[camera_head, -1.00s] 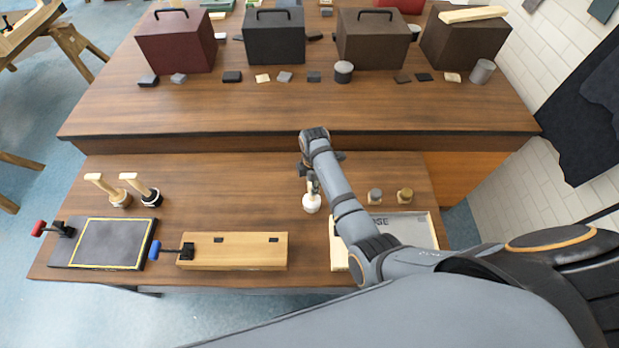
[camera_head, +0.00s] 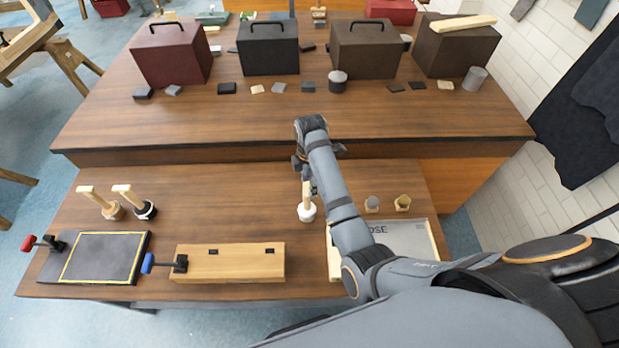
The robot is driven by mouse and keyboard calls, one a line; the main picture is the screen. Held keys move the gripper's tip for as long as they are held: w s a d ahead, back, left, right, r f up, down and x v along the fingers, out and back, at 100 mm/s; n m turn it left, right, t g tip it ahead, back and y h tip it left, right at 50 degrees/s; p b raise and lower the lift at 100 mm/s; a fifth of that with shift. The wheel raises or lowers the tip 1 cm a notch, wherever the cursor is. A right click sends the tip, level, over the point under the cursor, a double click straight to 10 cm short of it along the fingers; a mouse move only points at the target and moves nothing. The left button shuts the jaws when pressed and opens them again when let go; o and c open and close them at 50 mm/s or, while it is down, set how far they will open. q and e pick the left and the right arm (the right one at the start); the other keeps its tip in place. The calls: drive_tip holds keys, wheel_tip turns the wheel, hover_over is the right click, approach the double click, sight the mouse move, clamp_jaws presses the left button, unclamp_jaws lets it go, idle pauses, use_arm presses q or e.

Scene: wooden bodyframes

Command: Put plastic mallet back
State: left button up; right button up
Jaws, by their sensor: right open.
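A white-headed mallet (camera_head: 306,213) stands on the front bench, its white head low and a short tan handle rising from it. My right gripper (camera_head: 307,186) is open at the handle, just above the white head. My forearm and wrist hide part of the gripper, so I cannot tell whether the fingers touch the handle. Two similar wooden-handled tools stand to the left, one with a tan base (camera_head: 113,211) and one with a black base (camera_head: 146,210). My left gripper is not in view.
A wooden block (camera_head: 230,265) with a blue-handled clamp and a dark yellow-lined board (camera_head: 100,260) lie at the front left. A lettered tray (camera_head: 415,238) lies partly under my right arm. A raised rear bench (camera_head: 290,115) holds several boxes. The front bench's middle is clear.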

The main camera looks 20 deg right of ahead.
wheel_tip(320, 180, up, 5)
drive_tip(key=shift+w+f, duration=0.1)
drive_tip(key=shift+f, duration=0.05)
drive_tip(key=shift+r, duration=0.35)
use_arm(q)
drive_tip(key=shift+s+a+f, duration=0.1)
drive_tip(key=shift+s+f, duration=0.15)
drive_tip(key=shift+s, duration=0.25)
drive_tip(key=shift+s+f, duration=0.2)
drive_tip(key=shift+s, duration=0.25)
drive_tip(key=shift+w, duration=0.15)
use_arm(e)
drive_tip(key=shift+f, duration=0.1)
